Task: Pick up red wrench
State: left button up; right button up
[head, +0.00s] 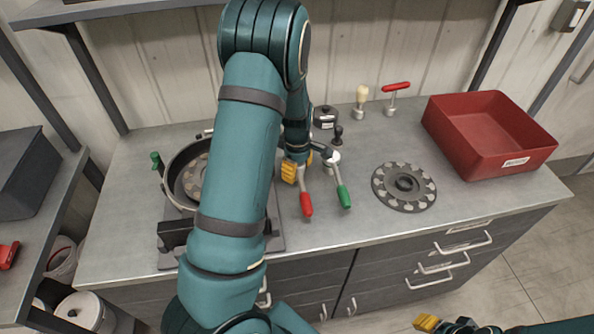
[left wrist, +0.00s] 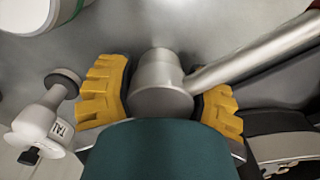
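A red-handled wrench (head: 306,203) is near the front middle of the counter in the head view, its handle toward the front edge. My left gripper (head: 299,164) is at its far end, which the gripper and arm partly hide. In the left wrist view the yellow fingers of my left gripper (left wrist: 163,105) stand on either side of a round metal tool head (left wrist: 163,85), with a rod running to the upper right. I cannot tell whether the fingers press on it. My right gripper (head: 440,325) is at the bottom edge, mostly cut off, away from the counter.
A green-handled tool (head: 344,196) is just right of the red wrench. A slotted disc (head: 404,187) lies further right, near a red bin (head: 490,135). A red T-handled tool (head: 396,87) stands at the back. A round housing (head: 172,172) is at the left, partly behind my arm.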

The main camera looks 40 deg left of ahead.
pick_arm(q)
jog(key=c, duration=0.5)
jog(key=shift+r, duration=0.1)
